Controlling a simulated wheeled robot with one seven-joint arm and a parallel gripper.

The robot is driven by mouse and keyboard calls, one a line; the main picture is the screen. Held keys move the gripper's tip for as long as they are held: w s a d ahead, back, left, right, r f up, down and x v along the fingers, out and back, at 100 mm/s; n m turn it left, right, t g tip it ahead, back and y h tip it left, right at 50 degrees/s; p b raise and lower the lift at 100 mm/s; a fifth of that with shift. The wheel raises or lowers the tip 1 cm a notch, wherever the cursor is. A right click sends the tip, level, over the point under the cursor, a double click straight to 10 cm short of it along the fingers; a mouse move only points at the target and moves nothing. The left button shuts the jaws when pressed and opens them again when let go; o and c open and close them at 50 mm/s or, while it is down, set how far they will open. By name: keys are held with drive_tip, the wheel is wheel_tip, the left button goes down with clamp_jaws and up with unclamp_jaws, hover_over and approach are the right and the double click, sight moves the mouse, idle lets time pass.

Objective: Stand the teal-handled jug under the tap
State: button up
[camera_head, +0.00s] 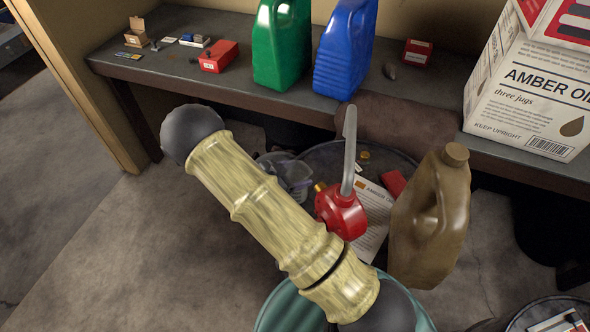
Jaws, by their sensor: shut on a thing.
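Partly hidden behind my arm is a cluster of clear containers (296,176) with purplish edges, low under the bench. I cannot tell which of them is the teal-handled jug, as no teal handle shows. A red fitting (342,212) with a long grey lever (349,150) and a small brass end looks like the tap. It stands right of my arm, above a ribbed teal drum (285,300) at the bottom edge. My arm crosses the middle of the view. My gripper is not visible, and what it holds cannot be seen.
A brown capped jug (430,225) stands right of the tap. The bench (140,72) carries a green jug (281,45), a blue jug (345,50), small red boxes and a large white carton (530,90). Bare floor (110,250) lies at left.

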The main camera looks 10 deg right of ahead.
drive_tip(key=shift+d, duration=0.15)
drive_tip(key=d+b, duration=0.4)
drive_tip(key=d, duration=0.9)
drive_tip(key=shift+s+d+f, duration=0.2)
drive_tip(key=shift+d+f, duration=0.1)
drive_tip(key=shift+d, duration=0.05)
idle(0.6)
drive_tip(key=shift+f+b, duration=0.5)
idle(0.3)
drive_tip(key=o, duration=1.3)
drive_tip(key=shift+o, duration=0.2)
drive_tip(key=b+v, duration=0.2)
drive_tip(key=v, duration=1.5)
drive_tip(key=shift+s+a+r, duration=0.1)
drive_tip(key=shift+a, duration=0.05)
